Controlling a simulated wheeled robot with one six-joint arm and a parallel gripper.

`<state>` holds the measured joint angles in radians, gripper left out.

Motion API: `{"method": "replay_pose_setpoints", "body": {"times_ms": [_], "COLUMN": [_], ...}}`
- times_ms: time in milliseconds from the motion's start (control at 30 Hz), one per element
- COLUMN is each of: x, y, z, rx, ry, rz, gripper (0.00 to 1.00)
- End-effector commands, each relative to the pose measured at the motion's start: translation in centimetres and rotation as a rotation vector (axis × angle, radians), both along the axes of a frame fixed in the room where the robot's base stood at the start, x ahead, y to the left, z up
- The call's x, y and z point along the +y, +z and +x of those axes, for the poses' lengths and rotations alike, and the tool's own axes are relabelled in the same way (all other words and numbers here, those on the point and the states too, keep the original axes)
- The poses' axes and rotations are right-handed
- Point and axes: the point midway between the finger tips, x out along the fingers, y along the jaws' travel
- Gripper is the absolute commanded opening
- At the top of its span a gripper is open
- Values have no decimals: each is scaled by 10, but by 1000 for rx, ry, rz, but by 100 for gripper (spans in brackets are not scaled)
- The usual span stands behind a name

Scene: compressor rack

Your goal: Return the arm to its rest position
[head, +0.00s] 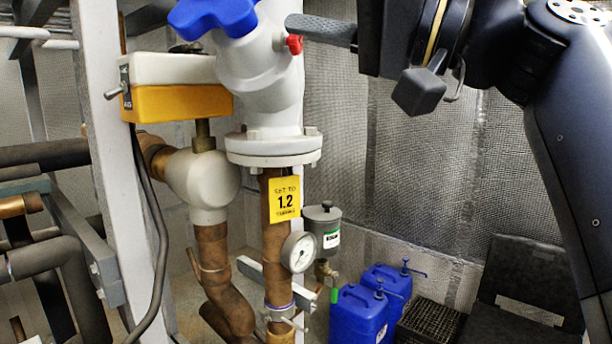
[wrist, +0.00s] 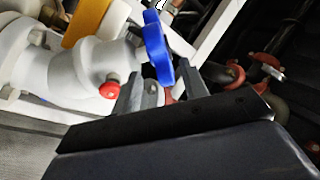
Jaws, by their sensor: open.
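My gripper (head: 296,24) is at the top of the head view, with a grey finger pointing left at the white valve body (head: 262,75). The finger is close to the red cap (head: 294,44) and right of the blue handwheel (head: 213,14). In the wrist view, the two fingers of my gripper (wrist: 160,76) stand apart, with nothing held between them. The blue handwheel (wrist: 158,47) shows just beyond the fingers there, and the red cap (wrist: 109,90) is to their left. I cannot tell whether a finger touches the valve. My dark arm reaches in from the right.
A yellow-and-white actuator box (head: 178,88), a white upright post (head: 105,150) and copper pipes crowd the left. A yellow tag (head: 284,200) and a round gauge (head: 298,252) sit below the valve. Blue jugs (head: 358,315) stand on the floor. Mesh-covered wall lies behind.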

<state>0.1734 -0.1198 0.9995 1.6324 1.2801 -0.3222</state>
Motion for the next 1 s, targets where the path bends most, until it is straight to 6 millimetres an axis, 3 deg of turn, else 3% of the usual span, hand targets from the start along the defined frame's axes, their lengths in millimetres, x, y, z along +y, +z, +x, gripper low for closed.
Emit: {"method": "replay_pose_setpoints", "body": {"times_ms": [333,1000], "x": [-28,35], "y": [-8,11], "z": [-10,12], "rx": [0,2], "ry": [-4,6], "rz": [0,0], "gripper": [42,42]}}
